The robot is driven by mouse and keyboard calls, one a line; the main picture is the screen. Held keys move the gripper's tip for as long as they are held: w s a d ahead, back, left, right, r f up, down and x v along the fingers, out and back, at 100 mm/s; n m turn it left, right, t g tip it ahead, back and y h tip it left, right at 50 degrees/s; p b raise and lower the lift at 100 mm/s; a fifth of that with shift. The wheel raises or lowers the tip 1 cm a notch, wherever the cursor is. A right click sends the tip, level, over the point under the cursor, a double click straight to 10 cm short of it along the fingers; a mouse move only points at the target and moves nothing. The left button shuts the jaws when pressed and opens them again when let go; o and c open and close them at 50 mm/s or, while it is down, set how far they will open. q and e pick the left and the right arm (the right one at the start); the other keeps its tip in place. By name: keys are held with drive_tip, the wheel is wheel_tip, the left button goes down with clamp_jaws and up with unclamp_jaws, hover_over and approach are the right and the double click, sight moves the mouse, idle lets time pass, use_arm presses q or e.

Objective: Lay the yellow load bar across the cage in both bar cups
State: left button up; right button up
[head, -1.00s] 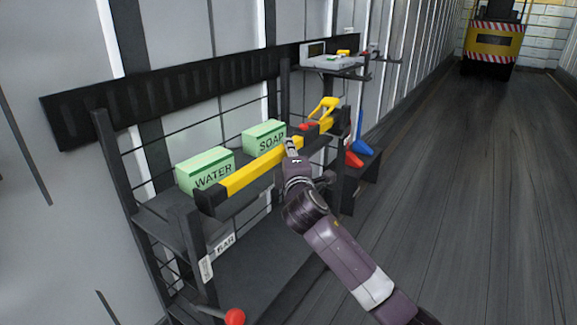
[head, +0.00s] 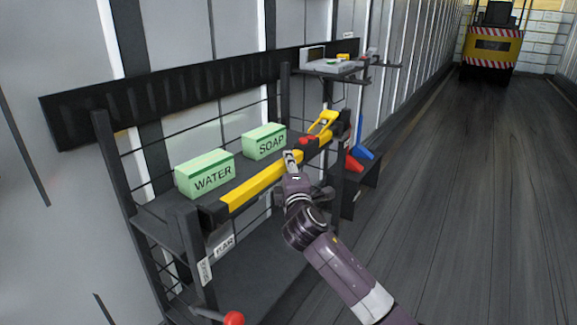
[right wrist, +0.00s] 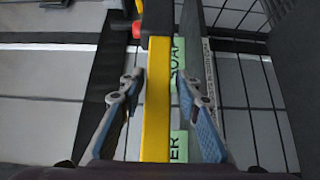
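The yellow load bar (head: 255,188), with black ends, lies across the front of the cage (head: 190,245), in front of the green boxes. Its near end (head: 212,213) is at the front left post and its far end at the front right post. The bar cups are not clearly visible, so I cannot tell how each end is seated. My right gripper (head: 291,158) is at the bar's middle. In the right wrist view, its fingers (right wrist: 158,82) are open on either side of the bar (right wrist: 157,115), with a gap on each side. My left gripper is not in view.
Green WATER (head: 206,174) and SOAP (head: 264,142) boxes stand on the shelf behind the bar. A yellow handle (head: 325,121) and red parts are near its far end. A BAR label (head: 224,246) and red knob (head: 234,318) are below. The floor (head: 450,200) right is clear.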

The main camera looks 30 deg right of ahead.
drive_tip(key=shift+o, duration=0.6)
drive_tip(key=shift+r, duration=0.1)
drive_tip(key=shift+r, duration=0.15)
drive_tip(key=p+v, duration=0.2)
drive_tip(key=v, duration=0.9)
drive_tip(key=s+a+f+m+g+y, duration=0.25)
drive_tip(key=s+f, duration=0.25)
drive_tip(key=f, duration=0.6)
drive_tip(key=s+a+f+m+g+y, duration=0.1)
drive_tip(key=s+a+f+m+g, duration=0.4)
drive_tip(key=f, duration=0.6)
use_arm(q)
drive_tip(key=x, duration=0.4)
use_arm(e)
drive_tip(key=s+a+f+m+g+y, duration=0.1)
drive_tip(key=s+a+f, duration=0.2)
drive_tip(key=s, duration=0.4)
drive_tip(key=s+a+f+m+g+y, duration=0.1)
drive_tip(key=s+a+f+g+y, duration=0.1)
drive_tip(key=s+a+f, duration=0.2)
drive_tip(key=s+a+f+m+g+y, duration=0.1)
drive_tip(key=s+a+f+g, duration=0.1)
drive_tip(key=s+f, duration=0.4)
drive_tip(key=s+a, duration=0.1)
drive_tip(key=s, duration=0.2)
drive_tip(key=shift+s+a+f, duration=0.15)
drive_tip(key=shift+s+f, duration=0.1)
drive_tip(key=shift+s, duration=0.15)
